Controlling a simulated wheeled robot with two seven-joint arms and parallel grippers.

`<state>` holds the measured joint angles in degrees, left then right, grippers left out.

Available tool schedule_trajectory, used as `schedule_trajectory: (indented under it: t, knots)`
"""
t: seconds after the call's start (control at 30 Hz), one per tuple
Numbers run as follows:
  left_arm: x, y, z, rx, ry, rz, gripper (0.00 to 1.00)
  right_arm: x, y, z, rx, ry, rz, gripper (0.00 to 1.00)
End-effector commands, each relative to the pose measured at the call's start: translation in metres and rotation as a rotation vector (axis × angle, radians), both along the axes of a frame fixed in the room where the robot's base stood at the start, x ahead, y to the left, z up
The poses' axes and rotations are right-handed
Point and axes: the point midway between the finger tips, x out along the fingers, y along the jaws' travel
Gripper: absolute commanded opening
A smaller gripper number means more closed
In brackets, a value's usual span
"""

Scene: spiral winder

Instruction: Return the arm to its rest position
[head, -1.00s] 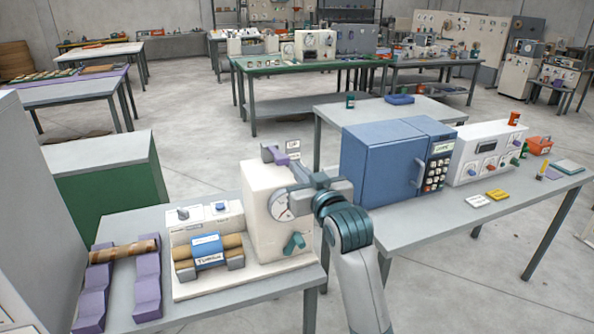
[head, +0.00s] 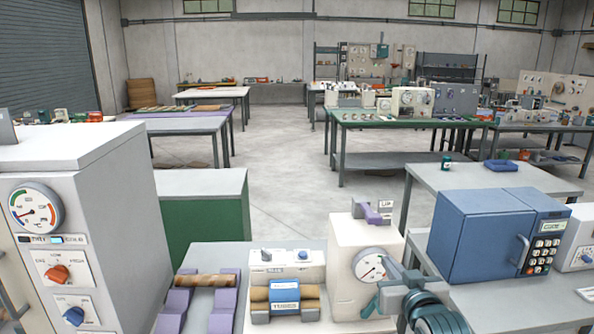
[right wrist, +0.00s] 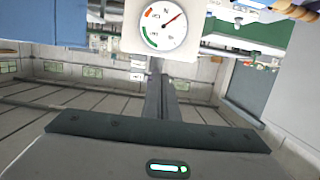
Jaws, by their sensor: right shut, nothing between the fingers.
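My right gripper (head: 392,278) is at the lower right of the head view, just right of the winder's dial and in front of the blue cabinet's table. In the right wrist view its fingers (right wrist: 157,85) are together with nothing between them. The white winder (head: 347,236) has a round dial and a purple piece on top. In front of its control box (head: 287,268) lies a brown tube with a blue-and-white label (head: 285,293). I cannot tell whether the gripper touches the winder. My left gripper is out of view.
A purple cradle (head: 222,311) holds a brown tube (head: 206,280) at the left of the table. A tall white cabinet with a gauge (head: 90,190) stands at far left. A blue cabinet (head: 475,235) stands at right. Open floor (head: 285,180) lies beyond.

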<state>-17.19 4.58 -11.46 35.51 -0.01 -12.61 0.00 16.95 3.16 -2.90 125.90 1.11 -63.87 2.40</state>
Motion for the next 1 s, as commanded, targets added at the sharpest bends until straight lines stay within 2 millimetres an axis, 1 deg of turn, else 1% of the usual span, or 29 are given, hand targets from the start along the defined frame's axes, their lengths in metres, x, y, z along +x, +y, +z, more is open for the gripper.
schedule_trajectory:
  t: [0.03,0.07,0.1,0.17,0.2,0.27,0.3,0.37,0.4,0.47,0.5,0.57,0.6,0.7,0.8,1.0]
  knots:
    - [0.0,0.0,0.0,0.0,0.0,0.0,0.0,-0.013,0.0,-0.026,-0.007,0.05,0.001,0.0]
    - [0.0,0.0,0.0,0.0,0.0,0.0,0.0,-0.021,0.0,-0.04,-0.011,0.08,0.002,0.0]
    - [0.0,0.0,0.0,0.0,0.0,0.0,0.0,-0.033,0.001,-0.059,-0.017,0.122,0.005,0.0]
    - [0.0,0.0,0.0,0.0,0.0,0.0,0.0,-0.054,0.001,-0.09,-0.026,0.19,0.008,0.0]
    - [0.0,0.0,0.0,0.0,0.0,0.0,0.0,-0.069,0.001,-0.11,-0.032,0.237,0.01,0.0]
    - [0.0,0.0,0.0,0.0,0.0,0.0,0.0,-0.093,0.002,-0.139,-0.041,0.309,0.014,0.0]
    - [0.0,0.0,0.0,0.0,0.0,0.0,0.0,-0.11,0.002,-0.158,-0.047,0.356,0.018,0.0]
    - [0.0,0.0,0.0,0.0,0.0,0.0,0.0,-0.137,0.003,-0.184,-0.057,0.425,0.023,0.0]
    - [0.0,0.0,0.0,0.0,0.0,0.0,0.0,-0.156,0.003,-0.2,-0.062,0.472,0.026,0.0]
    - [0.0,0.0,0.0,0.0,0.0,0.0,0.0,-0.185,0.003,-0.223,-0.072,0.542,0.033,0.0]
    - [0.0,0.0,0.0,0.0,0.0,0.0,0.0,-0.205,0.003,-0.237,-0.077,0.59,0.036,0.0]
    - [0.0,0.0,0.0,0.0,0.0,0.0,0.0,-0.236,0.003,-0.256,-0.085,0.66,0.042,0.0]
    - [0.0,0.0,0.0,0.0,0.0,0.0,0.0,-0.256,0.003,-0.267,-0.09,0.702,0.046,0.0]
    - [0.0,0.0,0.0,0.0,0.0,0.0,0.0,-0.297,0.003,-0.287,-0.1,0.792,0.055,0.0]
    - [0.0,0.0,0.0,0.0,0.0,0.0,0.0,-0.329,0.003,-0.3,-0.107,0.859,0.063,0.0]
    - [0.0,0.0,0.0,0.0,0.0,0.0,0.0,-0.38,0.003,-0.316,-0.117,0.965,0.076,0.0]
